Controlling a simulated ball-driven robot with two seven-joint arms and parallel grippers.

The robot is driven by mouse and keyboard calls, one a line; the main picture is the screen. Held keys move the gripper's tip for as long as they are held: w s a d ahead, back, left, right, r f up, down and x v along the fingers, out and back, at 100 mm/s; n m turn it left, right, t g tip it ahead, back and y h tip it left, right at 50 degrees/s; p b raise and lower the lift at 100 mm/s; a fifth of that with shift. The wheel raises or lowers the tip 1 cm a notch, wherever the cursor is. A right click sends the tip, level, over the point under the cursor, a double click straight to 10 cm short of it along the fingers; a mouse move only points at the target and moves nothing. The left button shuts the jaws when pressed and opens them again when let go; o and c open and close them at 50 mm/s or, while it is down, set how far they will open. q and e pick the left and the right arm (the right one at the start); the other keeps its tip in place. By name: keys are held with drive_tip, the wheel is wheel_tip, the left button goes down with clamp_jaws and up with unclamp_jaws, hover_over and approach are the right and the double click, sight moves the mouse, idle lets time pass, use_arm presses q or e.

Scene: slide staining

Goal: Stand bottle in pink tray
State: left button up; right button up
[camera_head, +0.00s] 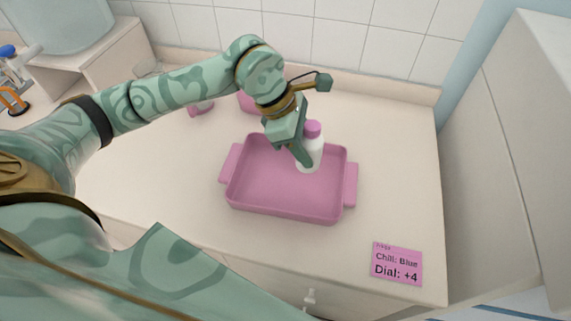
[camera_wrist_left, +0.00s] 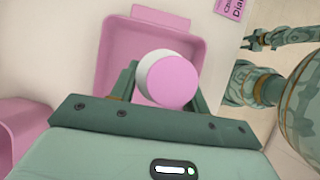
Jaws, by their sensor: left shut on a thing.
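The white bottle (camera_head: 314,152) with a pink cap (camera_head: 313,128) stands about upright within the back part of the pink tray (camera_head: 285,213). My left gripper (camera_head: 303,158) is shut on it from the far left side. In the left wrist view, the round pink cap (camera_wrist_left: 174,82) sits between the two fingers, with the tray (camera_wrist_left: 108,52) around and beyond it. The bottle's base is partly hidden, and I cannot tell whether it touches the tray floor. A part of my right arm with what looks like its gripper (camera_wrist_left: 270,38) shows at the right of the left wrist view.
A pink card (camera_head: 397,264) lies at the counter's front right. Pink items (camera_head: 200,109) stand behind the tray, partly hidden by my arm. A tiled wall (camera_head: 345,38) closes the back. The counter right of the tray is clear.

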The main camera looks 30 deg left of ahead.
use_arm(q)
drive_tip(key=shift+s+a+f+b, duration=0.1)
drive_tip(key=shift+a+f, duration=0.6)
drive_tip(key=shift+f, duration=0.75)
drive_tip(key=shift+s+a+f+b, duration=0.15)
drive_tip(key=shift+a+f, duration=0.6)
drive_tip(key=shift+f, duration=0.7)
drive_tip(key=shift+a+f+b, duration=0.1)
drive_tip(key=shift+a+f, duration=0.6)
drive_tip(key=shift+f, duration=0.75)
drive_tip(key=o, duration=1.1)
drive_tip(key=shift+o, duration=0.2)
drive_tip(key=v, duration=1.2)
drive_tip(key=shift+p, duration=0.4)
